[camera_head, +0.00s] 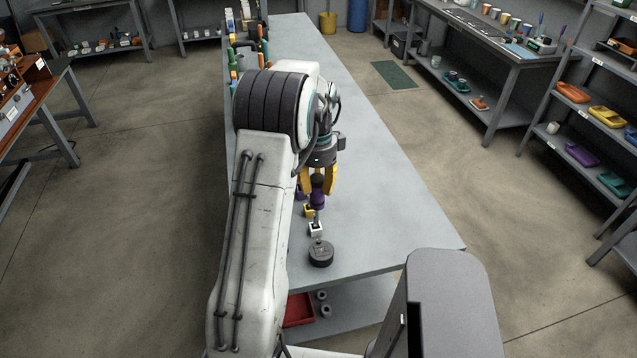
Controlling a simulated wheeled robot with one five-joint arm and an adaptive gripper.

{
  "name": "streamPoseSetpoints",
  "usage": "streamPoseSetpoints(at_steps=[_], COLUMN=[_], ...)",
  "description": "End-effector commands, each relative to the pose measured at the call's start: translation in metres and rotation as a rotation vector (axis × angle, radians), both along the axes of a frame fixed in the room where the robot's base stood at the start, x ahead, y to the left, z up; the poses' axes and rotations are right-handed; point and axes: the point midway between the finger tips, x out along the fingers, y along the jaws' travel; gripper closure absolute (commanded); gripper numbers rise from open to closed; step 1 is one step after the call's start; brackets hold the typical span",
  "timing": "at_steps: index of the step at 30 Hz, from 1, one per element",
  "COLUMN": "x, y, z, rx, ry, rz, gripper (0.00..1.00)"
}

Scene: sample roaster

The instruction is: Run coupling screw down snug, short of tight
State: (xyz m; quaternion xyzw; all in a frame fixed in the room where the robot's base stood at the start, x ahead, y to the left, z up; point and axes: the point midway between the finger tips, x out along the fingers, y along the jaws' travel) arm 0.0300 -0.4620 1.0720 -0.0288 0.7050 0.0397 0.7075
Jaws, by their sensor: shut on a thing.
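My gripper (317,190) points down over the long grey bench, its yellow fingers shut on a dark purple piece (318,199) that looks like a knob or handle. The lower end of this piece comes down just behind a small white square block (316,229); I cannot tell whether they touch. A small yellow block (309,211) shows just left of the held piece. A dark round disc (320,255) with a small stub on top lies nearer me on the bench. I cannot make out the coupling screw or its thread at this size.
The grey bench top (390,205) is clear to the right of my gripper. Colourful items (245,30) line its far left edge, partly behind my arm. A red tray (299,310) sits on the lower shelf. Shelves with coloured trays (607,117) stand at right.

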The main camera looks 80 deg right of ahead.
Motion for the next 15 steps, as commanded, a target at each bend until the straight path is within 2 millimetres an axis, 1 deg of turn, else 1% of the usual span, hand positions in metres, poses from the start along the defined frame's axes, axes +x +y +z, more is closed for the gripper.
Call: streamPoseSetpoints(at_steps=[6, 15], x=[0.0007, 0.0006], y=[0.0060, 0.0065], z=[0.0010, 0.0007], rx=[0.001, 0.003], ry=[0.001, 0.002], rz=[-0.060, -0.091], gripper=[1.00, 1.00])
